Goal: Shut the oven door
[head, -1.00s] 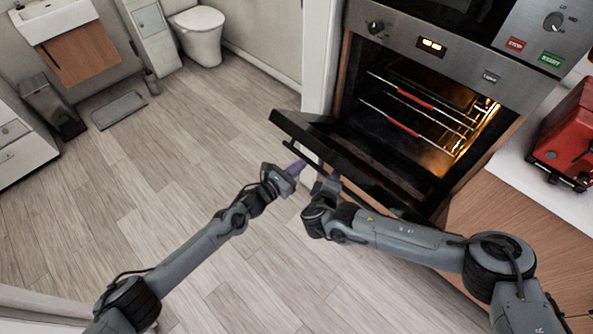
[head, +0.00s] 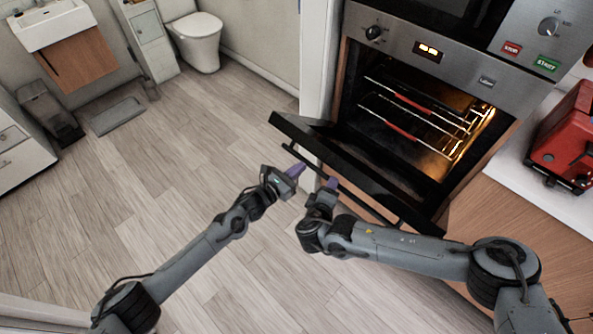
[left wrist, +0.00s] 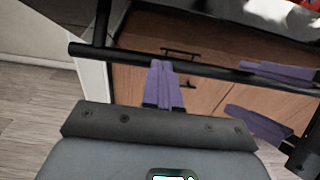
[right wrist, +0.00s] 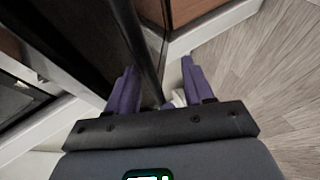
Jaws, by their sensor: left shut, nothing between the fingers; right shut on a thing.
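The oven door (head: 365,170) is a dark panel, hanging open and sloping outward from the lit oven (head: 425,115). A black bar handle (head: 311,162) runs along its outer edge. My right gripper (head: 332,183) is shut on this handle; in the right wrist view its purple fingers (right wrist: 157,82) stand apart, one on each side of the dark bar. My left gripper (head: 297,169) is shut and empty near the handle's left part. In the left wrist view its closed fingertips (left wrist: 161,66) overlap the bar (left wrist: 210,69); I cannot tell whether they touch.
Red-edged racks (head: 410,118) sit inside the oven. A red appliance (head: 565,140) stands on the white counter at right. Wooden cabinet fronts (head: 500,225) lie right of the door. Clear wooden floor (head: 180,180) spreads to the left, with a toilet (head: 197,40) and bin far back.

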